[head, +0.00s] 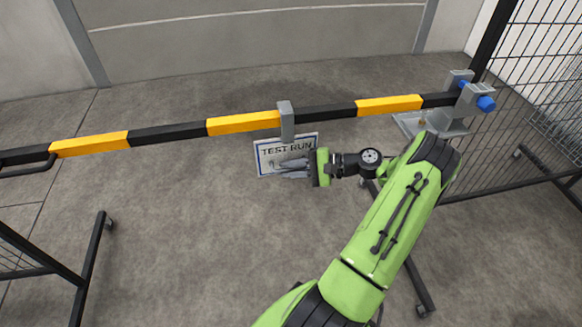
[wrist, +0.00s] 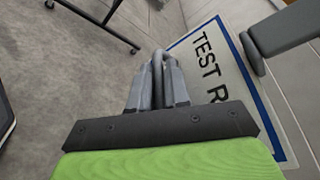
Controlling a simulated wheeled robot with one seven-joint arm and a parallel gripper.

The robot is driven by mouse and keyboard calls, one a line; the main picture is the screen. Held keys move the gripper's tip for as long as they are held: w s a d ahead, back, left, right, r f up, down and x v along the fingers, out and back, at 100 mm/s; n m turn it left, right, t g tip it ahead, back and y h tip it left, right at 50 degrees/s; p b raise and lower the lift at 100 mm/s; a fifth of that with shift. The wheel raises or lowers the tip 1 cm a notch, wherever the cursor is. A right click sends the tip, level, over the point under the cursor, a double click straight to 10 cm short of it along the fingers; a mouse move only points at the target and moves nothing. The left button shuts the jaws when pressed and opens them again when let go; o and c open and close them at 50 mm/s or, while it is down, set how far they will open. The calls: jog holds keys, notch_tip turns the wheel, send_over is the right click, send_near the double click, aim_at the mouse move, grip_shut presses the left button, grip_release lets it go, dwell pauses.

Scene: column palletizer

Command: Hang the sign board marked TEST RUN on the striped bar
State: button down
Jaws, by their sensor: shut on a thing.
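The white sign board (head: 270,148) with a blue border reads TEST RUN and stands upright just below the yellow-and-black striped bar (head: 165,134). Its grey hook (head: 286,117) reaches up across the front of the bar and over its top edge; I cannot tell whether it rests on the bar. My gripper (head: 284,168) is in front of the board, coming from the right, shut on the board's grey handle. In the wrist view the fingers (wrist: 158,85) close around that handle, with the board (wrist: 205,60) behind and a grey hook part (wrist: 290,30) at upper right.
A grey bracket with blue knobs (head: 485,103) holds the bar's right end beside a black mesh fence (head: 545,75). A black handle (head: 28,168) is at the bar's left. Black stand legs (head: 90,265) are at lower left.

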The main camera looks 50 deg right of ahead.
jog(key=c, duration=1)
grip_release()
jog(key=p+v, duration=0.4)
jog(key=v, duration=1.1)
jog(key=shift+s+d+r, duration=0.1)
jog(key=shift+s+d, duration=0.05)
jog(key=shift+s, duration=0.25)
